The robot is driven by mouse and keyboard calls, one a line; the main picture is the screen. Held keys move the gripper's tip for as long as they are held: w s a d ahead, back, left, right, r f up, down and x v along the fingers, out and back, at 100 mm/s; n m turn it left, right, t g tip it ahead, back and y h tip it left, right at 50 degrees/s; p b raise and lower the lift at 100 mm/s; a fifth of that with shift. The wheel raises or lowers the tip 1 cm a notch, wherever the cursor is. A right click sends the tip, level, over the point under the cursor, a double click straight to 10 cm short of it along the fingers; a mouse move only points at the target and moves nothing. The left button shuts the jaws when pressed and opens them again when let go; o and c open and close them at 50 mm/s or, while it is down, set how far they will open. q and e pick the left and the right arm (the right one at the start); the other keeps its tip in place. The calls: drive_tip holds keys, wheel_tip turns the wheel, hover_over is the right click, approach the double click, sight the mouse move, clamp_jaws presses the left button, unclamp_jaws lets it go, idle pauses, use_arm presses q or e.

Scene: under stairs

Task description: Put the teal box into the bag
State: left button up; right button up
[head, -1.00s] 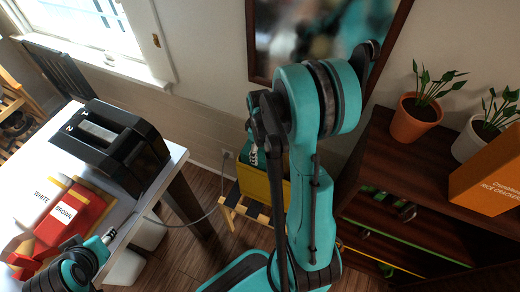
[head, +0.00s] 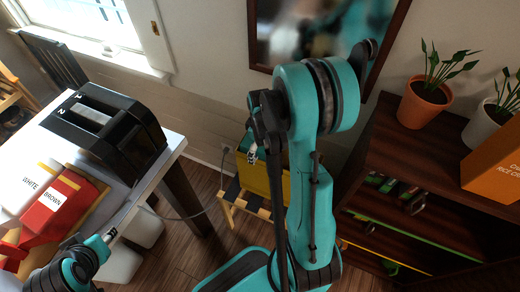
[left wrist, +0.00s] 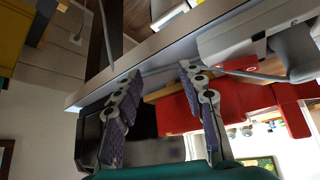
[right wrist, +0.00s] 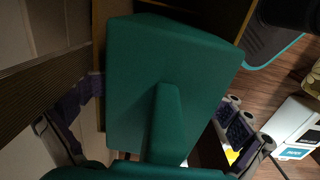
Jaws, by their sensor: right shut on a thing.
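The teal box (right wrist: 135,65) fills the middle of the right wrist view, between the fingers of my right gripper (right wrist: 165,108), which is shut on it. In the head view, my right gripper (head: 252,152) is partly hidden by my own arm, with a bit of teal beside it. The yellow bag (head: 258,178) stands just below it on a small wooden stand, partly behind my arm. Yellow-brown walls border the box in the right wrist view; how deep it sits is unclear. My left gripper (left wrist: 160,90) is open and empty by the table edge; it also shows in the head view (head: 110,236).
A white table (head: 172,158) at left holds a black machine (head: 108,125) and red and white packets (head: 58,200). A cable hangs from the table toward the wall. A dark shelf (head: 395,160) with potted plants and an orange box (head: 495,165) stands at right.

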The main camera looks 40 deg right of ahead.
drive_tip(key=o, duration=1.5)
drive_tip(key=shift+s+f, duration=0.2)
drive_tip(key=shift+f, duration=0.25)
drive_tip(key=shift+c, duration=0.2)
drive_tip(key=shift+r, duration=0.1)
wheel_tip(320, 180, up, 13)
drive_tip(key=shift+w+f, duration=0.1)
drive_tip(key=shift+f, duration=0.05)
drive_tip(key=shift+a, duration=0.15)
